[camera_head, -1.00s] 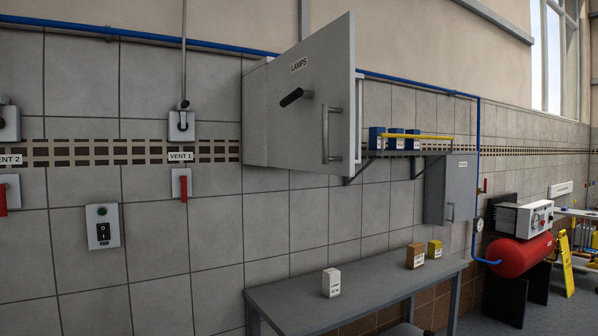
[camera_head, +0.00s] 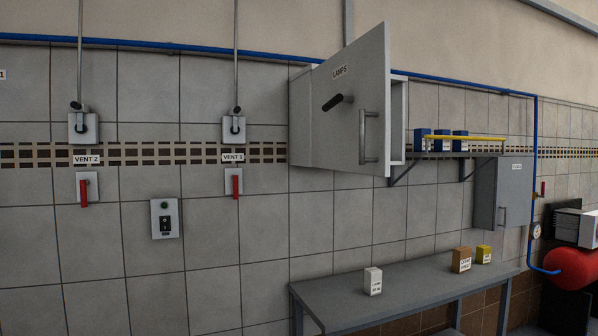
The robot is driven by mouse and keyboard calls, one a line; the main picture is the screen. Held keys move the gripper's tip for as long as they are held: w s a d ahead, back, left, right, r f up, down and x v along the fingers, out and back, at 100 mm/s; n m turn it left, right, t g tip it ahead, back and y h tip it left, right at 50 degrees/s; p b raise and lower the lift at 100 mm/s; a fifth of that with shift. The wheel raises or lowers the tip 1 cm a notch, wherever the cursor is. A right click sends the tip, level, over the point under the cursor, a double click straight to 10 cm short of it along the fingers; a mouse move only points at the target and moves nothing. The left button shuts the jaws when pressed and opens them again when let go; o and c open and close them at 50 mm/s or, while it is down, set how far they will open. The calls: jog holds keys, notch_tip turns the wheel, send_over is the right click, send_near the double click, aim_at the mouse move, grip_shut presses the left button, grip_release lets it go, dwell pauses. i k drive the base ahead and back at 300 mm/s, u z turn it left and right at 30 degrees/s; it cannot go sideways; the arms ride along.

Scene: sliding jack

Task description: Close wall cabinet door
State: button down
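The wall cabinet (camera_head: 303,117) hangs on the tiled wall right of centre. Its grey door (camera_head: 352,72), labelled LAMPS, stands open and swung out from the wall. The door has a black knob-like latch (camera_head: 334,102) and a metal bar handle (camera_head: 369,137) near its right edge. Part of the cabinet's pale inside edge shows right of the door; the rest of the inside is hidden. My gripper is not in view.
A grey table (camera_head: 404,289) with small boxes stands below the cabinet. A shelf (camera_head: 425,155) with blue boxes (camera_head: 440,140) and a smaller cabinet (camera_head: 487,192) are to the right. Vent switches (camera_head: 235,183) and a button box (camera_head: 165,219) are on the left wall.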

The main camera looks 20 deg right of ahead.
aim_at(355, 137)
jog(key=z, duration=0.05)
jog(key=i, duration=1)
jog(key=u, duration=0.05)
